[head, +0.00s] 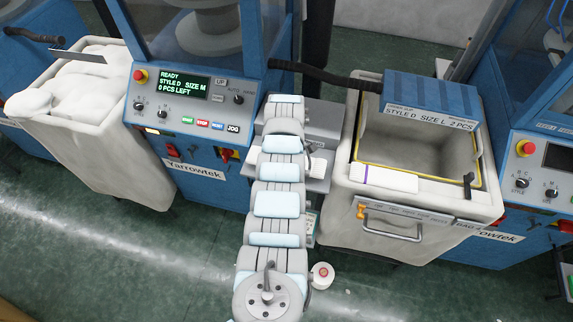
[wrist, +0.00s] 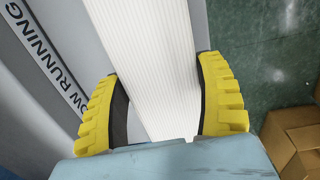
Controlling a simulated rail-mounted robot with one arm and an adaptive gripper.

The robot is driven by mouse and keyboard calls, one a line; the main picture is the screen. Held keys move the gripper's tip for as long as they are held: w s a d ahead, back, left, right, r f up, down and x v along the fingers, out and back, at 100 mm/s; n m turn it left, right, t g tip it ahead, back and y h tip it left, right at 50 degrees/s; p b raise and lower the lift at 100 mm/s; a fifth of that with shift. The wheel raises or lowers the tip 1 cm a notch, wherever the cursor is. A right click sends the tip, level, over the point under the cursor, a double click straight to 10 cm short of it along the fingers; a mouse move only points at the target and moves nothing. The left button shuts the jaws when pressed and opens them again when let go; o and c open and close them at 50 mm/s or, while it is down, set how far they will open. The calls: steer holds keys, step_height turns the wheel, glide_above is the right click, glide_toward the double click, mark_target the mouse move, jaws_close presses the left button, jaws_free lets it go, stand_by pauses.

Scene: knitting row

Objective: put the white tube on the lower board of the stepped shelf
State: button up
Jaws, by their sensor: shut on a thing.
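In the wrist view, the yellow fingers of my gripper (wrist: 165,105) are shut on the white tube (wrist: 150,50), a long, ribbed piece running up out of the picture. In the head view, my arm hides the gripper and the held tube cannot be made out. The grey stepped shelf (head: 317,118) stands behind my arm between the machine and the right bin. Its lower board (head: 318,185) shows partly, right of my arm. A small white thing (head: 318,166) shows just above that board; I cannot tell what it is.
A bin of white pieces (head: 95,85) stands left. The right bin (head: 345,200) has a yellow-edged opening and a white piece with a purple band (head: 385,178) at its front rim. A cardboard box (wrist: 292,140) shows in the wrist view. Green floor (head: 180,260) is open in front.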

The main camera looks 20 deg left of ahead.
steer(key=shift+s+f, duration=0.1)
steer(key=shift+f, duration=1.25)
steer(key=shift+f, duration=0.2)
steer(key=o, duration=0.9)
steer(key=shift+r, duration=0.1)
steer(key=shift+r, duration=0.2)
